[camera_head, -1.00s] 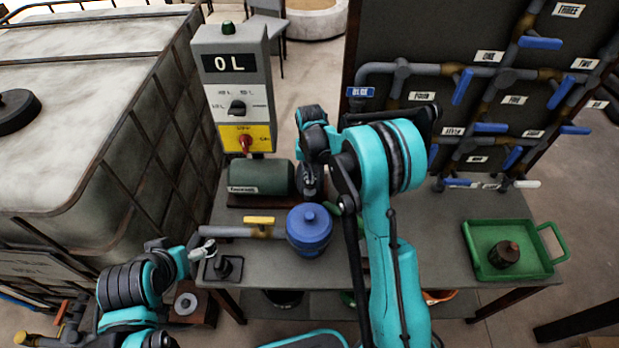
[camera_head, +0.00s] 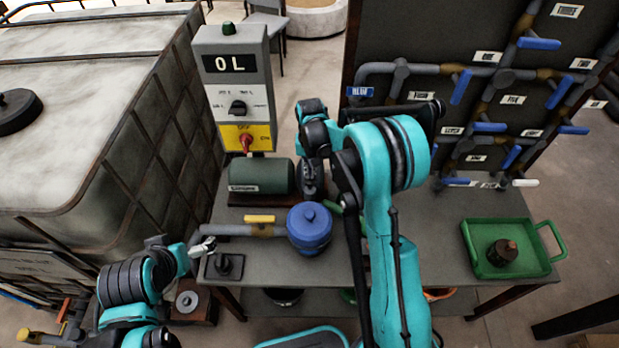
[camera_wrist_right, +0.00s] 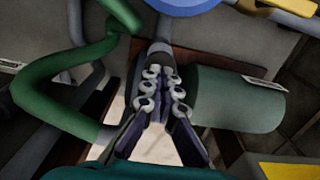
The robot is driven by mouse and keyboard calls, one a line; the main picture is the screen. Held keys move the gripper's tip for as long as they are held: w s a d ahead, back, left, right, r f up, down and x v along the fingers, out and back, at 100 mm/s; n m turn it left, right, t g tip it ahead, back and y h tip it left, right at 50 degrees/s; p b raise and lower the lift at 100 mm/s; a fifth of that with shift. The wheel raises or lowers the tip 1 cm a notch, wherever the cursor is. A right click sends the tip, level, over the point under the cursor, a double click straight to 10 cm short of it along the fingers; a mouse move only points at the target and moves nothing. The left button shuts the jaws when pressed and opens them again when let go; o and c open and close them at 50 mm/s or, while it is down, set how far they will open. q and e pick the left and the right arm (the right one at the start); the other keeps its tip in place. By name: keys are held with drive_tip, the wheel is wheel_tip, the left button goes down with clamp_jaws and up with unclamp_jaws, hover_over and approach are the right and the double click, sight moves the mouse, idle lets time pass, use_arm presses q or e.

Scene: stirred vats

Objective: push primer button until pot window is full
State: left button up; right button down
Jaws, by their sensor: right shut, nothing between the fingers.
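A blue-topped pot (camera_head: 309,228) stands on the grey table, joined at its left to a grey pipe with a yellow handle. I cannot make out its window or the liquid level. A black knob on a square base (camera_head: 225,265) sits at the table's left front; I cannot tell whether it is the primer button. My right gripper (camera_head: 311,190) is shut and empty, pointing down behind the pot and right of the green motor (camera_head: 262,176). In the right wrist view its fingertips (camera_wrist_right: 162,75) are together by a grey pipe. My left gripper (camera_head: 203,247) hovers near the black knob, its jaws unclear.
A control box (camera_head: 235,80) reads "0 L" behind the motor. A large caged tank (camera_head: 100,130) fills the left. A pipe board (camera_head: 500,110) with blue handles stands at the back right. A green tray (camera_head: 478,262) holds a dark round piece. The table is clear before the tray.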

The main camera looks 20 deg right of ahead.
drive_tip(key=shift+f+b, duration=1.35)
drive_tip(key=shift+f, duration=0.45)
drive_tip(key=shift+r+p, duration=1.4)
drive_tip(key=shift+r, duration=0.9)
drive_tip(key=shift+r, duration=0.1)
wheel_tip(320, 180, up, 6)
drive_tip(key=p, duration=0.3)
